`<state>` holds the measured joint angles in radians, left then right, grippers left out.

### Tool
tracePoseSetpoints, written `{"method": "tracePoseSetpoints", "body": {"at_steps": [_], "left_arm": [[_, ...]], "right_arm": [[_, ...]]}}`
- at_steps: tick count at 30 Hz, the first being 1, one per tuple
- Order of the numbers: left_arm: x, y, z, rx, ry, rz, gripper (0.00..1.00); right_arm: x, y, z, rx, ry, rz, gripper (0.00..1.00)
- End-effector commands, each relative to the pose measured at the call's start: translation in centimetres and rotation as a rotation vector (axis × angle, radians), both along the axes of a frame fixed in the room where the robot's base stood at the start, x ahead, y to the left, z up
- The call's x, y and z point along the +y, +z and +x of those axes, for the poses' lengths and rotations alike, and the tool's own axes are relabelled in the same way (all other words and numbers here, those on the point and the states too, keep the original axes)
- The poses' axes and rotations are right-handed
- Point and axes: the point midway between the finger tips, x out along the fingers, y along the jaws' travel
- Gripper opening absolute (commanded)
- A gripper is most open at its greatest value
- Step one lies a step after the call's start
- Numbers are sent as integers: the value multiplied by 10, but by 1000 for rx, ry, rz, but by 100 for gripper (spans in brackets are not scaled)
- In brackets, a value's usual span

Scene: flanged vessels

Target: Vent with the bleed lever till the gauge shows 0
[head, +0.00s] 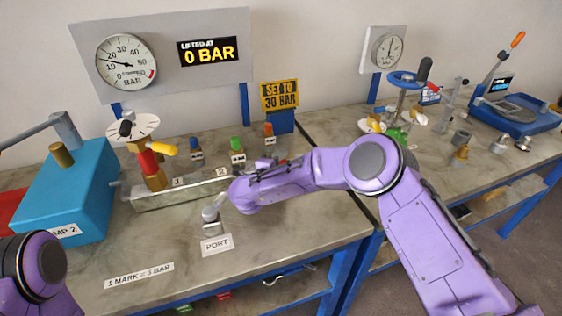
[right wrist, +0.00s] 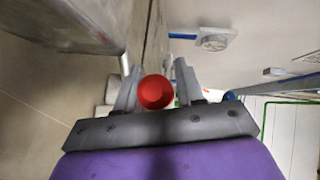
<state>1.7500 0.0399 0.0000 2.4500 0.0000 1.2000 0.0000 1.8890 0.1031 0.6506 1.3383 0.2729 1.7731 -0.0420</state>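The round gauge (head: 126,62) hangs on the back panel. Its needle stands on the low side of the scale, off 0, near 10 to 20. In the right wrist view a red knob (right wrist: 156,92), apparently the bleed lever's end, sits between the two fingers of my right gripper (right wrist: 158,88), which look closed against its sides. In the head view my right wrist and forearm hide the knob and fingertips, near the right end of the grey manifold block (head: 185,192). My left arm shows at the lower left; its gripper is out of view.
A display (head: 207,51) reads "LIFTED AT 0 BAR". A red and brass valve (head: 148,163) with a yellow handle stands on the block. A blue pump (head: 68,190) is at the left. A grey port fitting (head: 212,222) stands beside my right wrist.

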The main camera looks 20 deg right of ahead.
Motion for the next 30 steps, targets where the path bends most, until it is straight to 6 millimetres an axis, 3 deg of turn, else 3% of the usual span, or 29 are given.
{"method": "tracePoseSetpoints", "body": {"at_steps": [1, 2, 5, 17, 30], "left_arm": [[0, 0, 0, 0, 0, 0, 43], [0, 0, 0, 0, 0, 0, 43], [0, 0, 0, 0, 0, 0, 43], [0, 1, 0, 0, 0, 0, 43], [0, 1, 0, 0, 0, 0, 43]], "right_arm": [[0, 0, 0, 0, 0, 0, 37], [0, 0, 0, 0, 0, 0, 31], [0, 0, 0, 0, 0, 0, 0], [0, 0, -1, 0, 56, -1, 0], [-2, 0, -16, 2, 388, 1, 0]]}}
